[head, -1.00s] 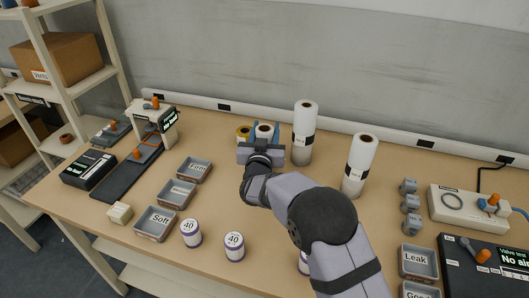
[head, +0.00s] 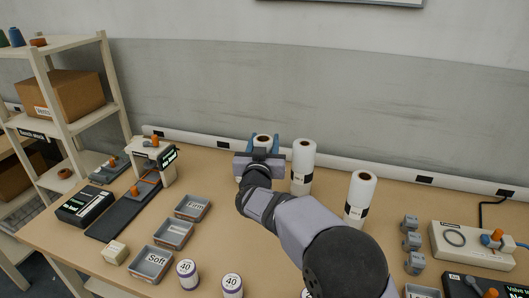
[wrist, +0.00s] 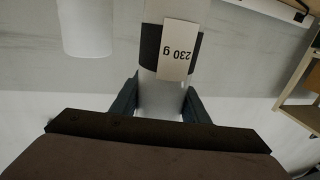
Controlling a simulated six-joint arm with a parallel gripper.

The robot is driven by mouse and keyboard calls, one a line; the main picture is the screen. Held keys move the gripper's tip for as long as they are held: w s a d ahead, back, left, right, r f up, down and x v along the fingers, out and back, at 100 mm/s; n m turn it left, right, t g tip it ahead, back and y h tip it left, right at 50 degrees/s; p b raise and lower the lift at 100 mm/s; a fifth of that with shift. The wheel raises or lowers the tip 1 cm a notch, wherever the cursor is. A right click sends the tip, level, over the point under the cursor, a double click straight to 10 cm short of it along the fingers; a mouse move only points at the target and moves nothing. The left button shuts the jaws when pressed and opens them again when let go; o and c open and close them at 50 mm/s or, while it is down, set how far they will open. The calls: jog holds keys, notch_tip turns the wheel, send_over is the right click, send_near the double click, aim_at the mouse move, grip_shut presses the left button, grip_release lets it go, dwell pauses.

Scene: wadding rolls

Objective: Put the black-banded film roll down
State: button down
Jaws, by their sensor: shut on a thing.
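My gripper (head: 263,148) is at the back of the bench, left of the standing rolls. Its blue fingers are shut on a white film roll (head: 263,138), whose open core faces up. In the wrist view this roll (wrist: 160,98) has a black band and an upside-down "230 g" label. My gripper hides its lower part in the head view, so I cannot see its bottom end. Two more tall white rolls with dark bands stand to the right: one close by (head: 302,160), one farther right (head: 361,190).
Three grey trays (head: 173,233) stand front left, near a black scale-like device (head: 85,207) and a dark strip (head: 125,210). Small purple-banded "40" rolls (head: 187,274) stand at the front. Grey blocks (head: 411,241) are at right. Bare bench lies between the trays and my arm.

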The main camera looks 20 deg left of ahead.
jog(key=shift+n+y, duration=0.5)
jog(key=shift+y, duration=0.3)
jog(key=s+d+r, duration=0.1)
jog(key=r, duration=0.2)
jog(key=s+r, duration=0.1)
jog(key=r, duration=0.2)
jog(key=s+d+r, duration=0.1)
jog(key=r, duration=0.2)
jog(key=shift+s+d+r, duration=0.3)
jog(key=shift+r, duration=0.1)
jog(key=s+a+f+n+g+y, duration=0.4)
jog(key=s+y, duration=0.1)
jog(key=s, duration=0.2)
jog(key=s+a+f+n+g+y, duration=0.3)
jog(key=s+a+f+n+y, duration=0.15)
jog(key=s, duration=0.25)
notch_tip(320, 180, down, 10)
jog(key=shift+a+f+m+p, duration=0.15)
jog(key=shift+a+m+p, duration=0.05)
jog(key=shift+m+p, duration=0.25)
jog(key=shift+f+b, duration=0.2)
jog(key=shift+b, duration=0.1)
jog(key=c, duration=1)
grip_release()
